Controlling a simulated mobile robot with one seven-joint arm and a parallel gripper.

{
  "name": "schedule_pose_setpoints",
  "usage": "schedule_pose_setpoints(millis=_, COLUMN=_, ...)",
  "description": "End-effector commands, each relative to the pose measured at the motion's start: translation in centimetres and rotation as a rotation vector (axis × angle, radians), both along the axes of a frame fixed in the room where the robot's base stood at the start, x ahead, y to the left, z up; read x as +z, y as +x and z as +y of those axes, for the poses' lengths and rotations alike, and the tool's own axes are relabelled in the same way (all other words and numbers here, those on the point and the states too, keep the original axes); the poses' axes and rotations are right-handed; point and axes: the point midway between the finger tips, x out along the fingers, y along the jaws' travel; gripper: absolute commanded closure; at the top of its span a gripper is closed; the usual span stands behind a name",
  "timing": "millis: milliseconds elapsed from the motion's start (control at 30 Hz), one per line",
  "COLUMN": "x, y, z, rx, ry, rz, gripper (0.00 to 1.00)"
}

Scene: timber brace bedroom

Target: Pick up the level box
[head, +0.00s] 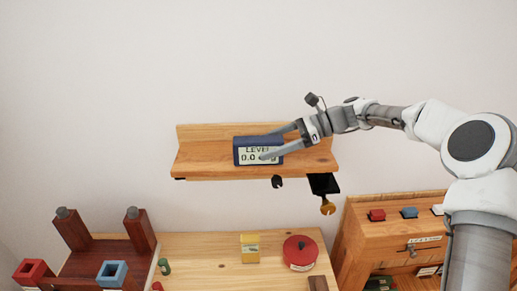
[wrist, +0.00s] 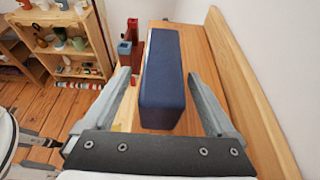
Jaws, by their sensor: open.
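The level box (head: 244,157) is a dark blue block with a pale display reading "LEVEL 0.0". It stands on the wooden wall shelf (head: 215,172). My gripper (head: 267,145) reaches in from the right, with one finger crossing in front of the display and the other behind the box's top. In the wrist view the level box (wrist: 163,80) lies between the two open fingers of my gripper (wrist: 160,76). A gap shows on the left; the right finger is close to the box. I cannot tell whether either finger touches it.
The shelf has a raised back board (wrist: 240,75) close to the right finger. A black clamp (head: 322,184) hangs under the shelf's right end.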

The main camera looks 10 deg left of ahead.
Motion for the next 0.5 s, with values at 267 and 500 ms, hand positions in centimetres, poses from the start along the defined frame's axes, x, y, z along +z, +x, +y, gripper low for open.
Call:
schedule_pose_setpoints(millis=267, x=-1.1, y=-0.6, z=2.9, rx=0.001, ry=-0.001, rz=0.0, gripper=0.09)
schedule_pose_setpoints(millis=500, x=-1.2, y=-0.6, z=2.9, rx=0.0, ry=-0.001, rz=-0.001, gripper=0.12)
